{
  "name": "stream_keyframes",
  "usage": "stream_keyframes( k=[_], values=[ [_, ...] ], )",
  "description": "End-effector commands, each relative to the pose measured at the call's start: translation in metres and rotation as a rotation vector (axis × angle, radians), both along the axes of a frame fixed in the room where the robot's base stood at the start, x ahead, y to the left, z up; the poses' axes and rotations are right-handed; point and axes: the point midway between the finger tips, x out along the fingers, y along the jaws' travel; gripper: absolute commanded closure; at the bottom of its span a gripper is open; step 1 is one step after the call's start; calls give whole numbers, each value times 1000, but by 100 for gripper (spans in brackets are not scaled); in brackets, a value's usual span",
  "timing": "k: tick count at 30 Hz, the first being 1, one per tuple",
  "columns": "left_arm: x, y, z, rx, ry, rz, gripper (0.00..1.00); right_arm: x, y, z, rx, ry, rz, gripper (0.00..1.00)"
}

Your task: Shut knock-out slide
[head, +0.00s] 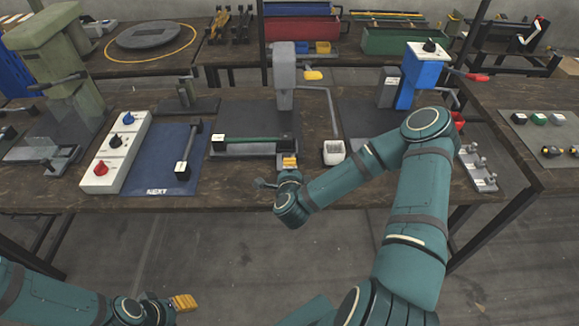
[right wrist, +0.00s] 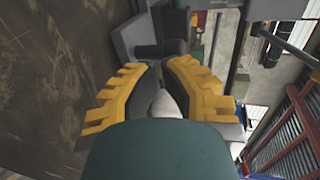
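A press (head: 284,75) with a grey column stands on a dark base plate at mid-table. A low slide with a green rod (head: 255,140) and a white-tagged black end block (head: 219,145) runs across its front. Which part is the knock-out slide is not clear. My right gripper (head: 289,161) is at the right front of this base. In the right wrist view its yellow-ribbed fingers (right wrist: 162,72) converge near a dark round part (right wrist: 150,51) beside a grey block (right wrist: 122,28); contact is unclear. My left gripper (head: 184,302) is low at left, away from the table, with no object visible in it.
A blue mat (head: 150,165) with a black-handled bar and a white box (head: 116,150) with knobs lie to the left. The floor in front is clear.

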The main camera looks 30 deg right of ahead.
Motion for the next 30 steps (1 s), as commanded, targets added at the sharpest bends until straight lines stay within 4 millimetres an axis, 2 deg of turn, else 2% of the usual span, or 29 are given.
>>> stream_keyframes(
  k=[5,8,21,30],
  values=[
    [0,0,1,0,-1,0,53,8,-5,1,-2,-2,-1,100],
    [0,0,2,0,-1,0,53,19,-12,1,-3,-3,-1,100],
    [0,0,-8,0,1,-1,53,97,-60,0,-3,-4,-3,100],
    [2,0,-16,1,-4,0,53,129,-79,0,-1,-3,-1,100]
  ],
)
